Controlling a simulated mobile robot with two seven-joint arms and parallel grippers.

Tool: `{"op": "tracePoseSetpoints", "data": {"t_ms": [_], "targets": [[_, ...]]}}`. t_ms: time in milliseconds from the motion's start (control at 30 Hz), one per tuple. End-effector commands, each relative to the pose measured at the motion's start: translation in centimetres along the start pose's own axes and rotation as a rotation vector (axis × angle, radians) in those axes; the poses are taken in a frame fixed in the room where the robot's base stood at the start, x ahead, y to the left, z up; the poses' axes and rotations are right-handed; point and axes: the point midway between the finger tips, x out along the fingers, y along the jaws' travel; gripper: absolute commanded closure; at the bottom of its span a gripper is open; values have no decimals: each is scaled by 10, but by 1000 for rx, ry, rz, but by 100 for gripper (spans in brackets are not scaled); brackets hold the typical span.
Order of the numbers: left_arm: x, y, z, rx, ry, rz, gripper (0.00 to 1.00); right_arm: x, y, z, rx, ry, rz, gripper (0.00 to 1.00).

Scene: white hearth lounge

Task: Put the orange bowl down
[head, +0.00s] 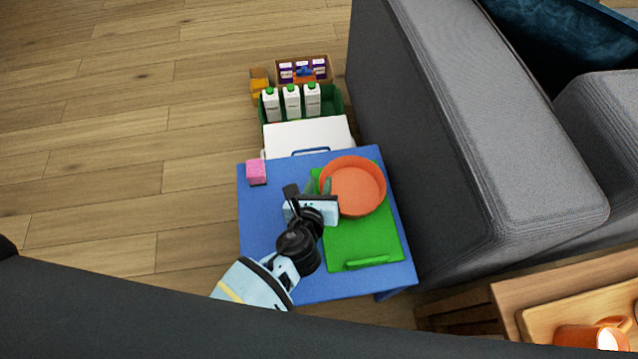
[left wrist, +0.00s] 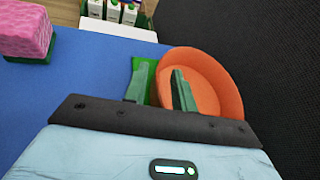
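The orange bowl (head: 354,186) sits upright over the far part of the green board (head: 362,242) on the blue table. It also shows in the left wrist view (left wrist: 215,85). My left gripper (head: 320,187) is at the bowl's left side. In the left wrist view its two fingers (left wrist: 160,88) are apart, one outside the bowl's wall and one over its inside. A strip of green shows between the outer finger and the bowl, so the gripper is not closed on the rim. My right gripper is not in view.
A pink sponge (head: 256,171) lies at the blue table's (head: 262,215) far left corner. Behind the table stand a white box (head: 305,133) and a green crate (head: 333,101) with white cartons. A grey sofa (head: 470,130) borders the right. The table's left side is clear.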

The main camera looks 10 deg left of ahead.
Motion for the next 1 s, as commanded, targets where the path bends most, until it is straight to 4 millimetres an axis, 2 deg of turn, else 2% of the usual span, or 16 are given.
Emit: {"op": "tracePoseSetpoints", "data": {"t_ms": [167,400,600,800,1000], "targets": [[-19,-1,3,-1,0,0,74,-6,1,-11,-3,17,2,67],[-68,-1,4,0,-1,-1,74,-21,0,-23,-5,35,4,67],[-101,-1,3,0,-2,-1,74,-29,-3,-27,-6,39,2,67],[-118,0,2,0,-1,0,74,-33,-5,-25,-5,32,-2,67],[-121,0,2,0,-2,0,74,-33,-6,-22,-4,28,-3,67]]}}
